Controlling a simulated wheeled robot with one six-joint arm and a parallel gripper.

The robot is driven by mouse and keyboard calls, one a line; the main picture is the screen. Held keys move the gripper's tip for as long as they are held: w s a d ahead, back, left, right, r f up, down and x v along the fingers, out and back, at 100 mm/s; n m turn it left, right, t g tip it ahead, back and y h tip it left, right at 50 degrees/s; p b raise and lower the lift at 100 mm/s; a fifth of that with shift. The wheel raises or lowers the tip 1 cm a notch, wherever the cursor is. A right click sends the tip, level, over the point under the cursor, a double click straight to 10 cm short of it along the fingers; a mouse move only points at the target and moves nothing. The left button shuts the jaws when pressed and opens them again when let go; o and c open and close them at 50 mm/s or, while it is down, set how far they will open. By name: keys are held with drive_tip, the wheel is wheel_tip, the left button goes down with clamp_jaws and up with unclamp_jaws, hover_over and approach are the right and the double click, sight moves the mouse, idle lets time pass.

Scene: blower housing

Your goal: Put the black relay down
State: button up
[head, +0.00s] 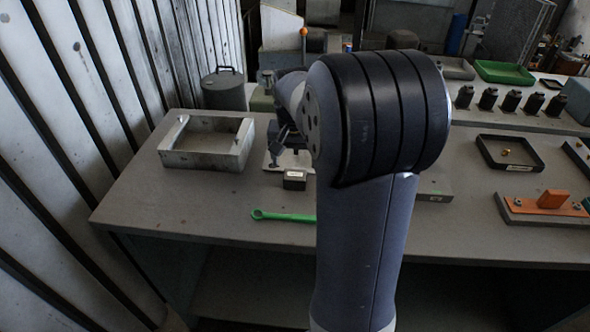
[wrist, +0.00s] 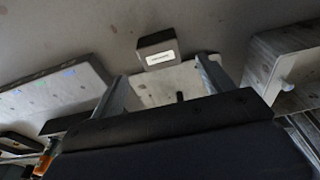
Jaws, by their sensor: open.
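The black relay (head: 294,180) is a small dark box with a white label. It sits on the grey workbench (head: 190,206), at the near edge of a pale plate (head: 273,161). It also shows in the wrist view (wrist: 157,49), just past the fingertips. My gripper (head: 291,147) is above and behind the relay in the head view, partly hidden by my arm. In the wrist view my gripper (wrist: 163,69) has its two fingers spread wide, with nothing held between them. The relay appears apart from both fingers.
A grey metal housing (head: 176,158) stands left of the relay. A green wrench (head: 285,216) lies in front. To the right are a black tray (head: 487,163) and a board with an orange part (head: 552,199). The bench's front left is clear.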

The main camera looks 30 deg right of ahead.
sight(294, 179)
drive_tip(key=r, duration=0.5)
drive_tip(key=shift+s+a, duration=0.25)
drive_tip(key=shift+s, duration=0.05)
